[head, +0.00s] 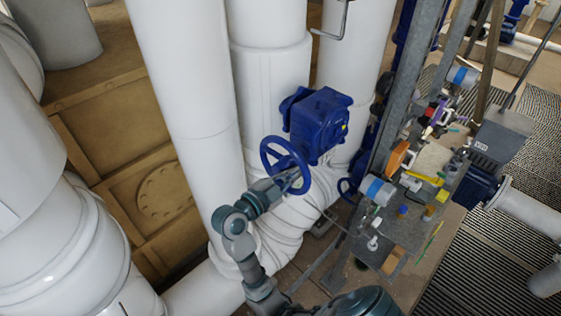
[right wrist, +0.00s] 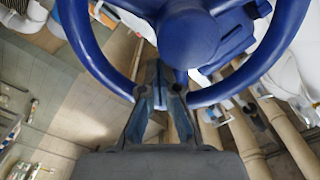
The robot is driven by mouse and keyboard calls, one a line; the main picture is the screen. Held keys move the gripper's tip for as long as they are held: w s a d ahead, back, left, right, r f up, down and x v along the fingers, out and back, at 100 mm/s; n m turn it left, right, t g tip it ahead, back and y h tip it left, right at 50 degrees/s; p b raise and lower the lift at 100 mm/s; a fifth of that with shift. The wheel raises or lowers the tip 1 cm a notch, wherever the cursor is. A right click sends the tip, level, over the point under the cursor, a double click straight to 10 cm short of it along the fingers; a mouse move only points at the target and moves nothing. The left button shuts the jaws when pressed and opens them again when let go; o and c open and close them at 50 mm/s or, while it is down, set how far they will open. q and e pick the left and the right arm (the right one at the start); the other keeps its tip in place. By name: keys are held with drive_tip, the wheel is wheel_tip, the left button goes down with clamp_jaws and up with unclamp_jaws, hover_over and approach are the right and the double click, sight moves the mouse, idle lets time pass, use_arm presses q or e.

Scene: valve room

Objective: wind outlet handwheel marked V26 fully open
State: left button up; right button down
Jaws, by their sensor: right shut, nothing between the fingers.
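A blue handwheel (head: 267,151) stands on a blue gear housing (head: 318,123) in front of white pipes, in the middle of the head view. I cannot read a V26 mark on it. My right gripper (head: 296,178) is at the wheel's lower right part. In the right wrist view the wheel's rim (right wrist: 92,50) and hub (right wrist: 188,38) fill the top. There my right gripper (right wrist: 165,72) is shut and empty, its fingers overlapping the lower rim and pointing towards the hub. I cannot tell whether they touch the wheel. My left gripper is out of view.
Large white pipes (head: 182,75) stand behind and left of the wheel. A grey metal post (head: 403,85) and a cluttered workbench (head: 410,235) stand to the right. Grating floor (head: 480,265) lies beyond the bench.

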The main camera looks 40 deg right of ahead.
sight(287, 162)
drive_tip(key=shift+w+r, duration=0.4)
drive_tip(key=shift+r, duration=0.35)
drive_tip(key=shift+w+a+r, duration=0.1)
drive_tip(key=shift+w+r, duration=0.45)
drive_tip(key=shift+w, duration=0.15)
